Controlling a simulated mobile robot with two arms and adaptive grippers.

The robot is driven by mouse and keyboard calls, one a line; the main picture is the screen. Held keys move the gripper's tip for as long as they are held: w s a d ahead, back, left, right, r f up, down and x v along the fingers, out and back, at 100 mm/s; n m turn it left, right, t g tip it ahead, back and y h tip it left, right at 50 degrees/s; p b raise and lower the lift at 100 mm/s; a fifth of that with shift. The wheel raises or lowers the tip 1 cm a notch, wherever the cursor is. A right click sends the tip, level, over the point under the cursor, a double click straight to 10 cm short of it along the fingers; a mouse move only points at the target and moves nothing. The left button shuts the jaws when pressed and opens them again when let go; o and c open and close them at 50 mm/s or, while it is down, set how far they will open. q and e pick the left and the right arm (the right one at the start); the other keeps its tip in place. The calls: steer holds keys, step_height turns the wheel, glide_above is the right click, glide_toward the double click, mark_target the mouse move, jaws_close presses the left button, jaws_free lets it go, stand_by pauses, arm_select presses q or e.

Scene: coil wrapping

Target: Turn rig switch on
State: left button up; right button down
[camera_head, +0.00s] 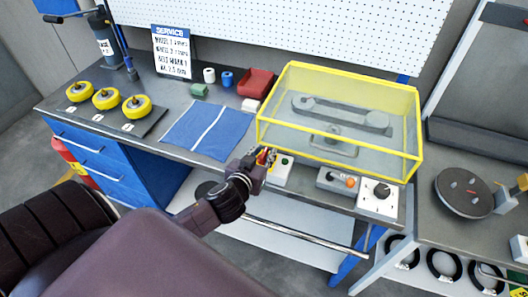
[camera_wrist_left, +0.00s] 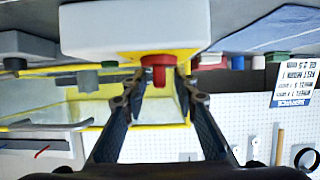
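The rig switch is a red knob (camera_wrist_left: 158,66) on a yellow plate, fixed to a white box (camera_wrist_left: 135,25) that shows upside down in the wrist view. In the head view this white box (camera_head: 279,177) stands at the bench's front edge, with a green button (camera_head: 285,161) on top. My left gripper (camera_head: 268,158) is at the box's left part and partly hides the knob there. In the wrist view its two fingers (camera_wrist_left: 160,88) stand open on either side of the red knob, close to it; contact cannot be told. My right gripper is not in view.
A yellow-framed clear cover (camera_head: 412,130) encloses a belt rig (camera_head: 340,114) just behind the box. A grey control box (camera_head: 338,182) and a white dial box (camera_head: 378,199) stand to the right. A blue mat (camera_head: 208,131) and yellow wheels (camera_head: 106,98) lie to the left.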

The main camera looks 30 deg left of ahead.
arm_select(q)
steer(key=shift+c, duration=0.3)
jaws_close()
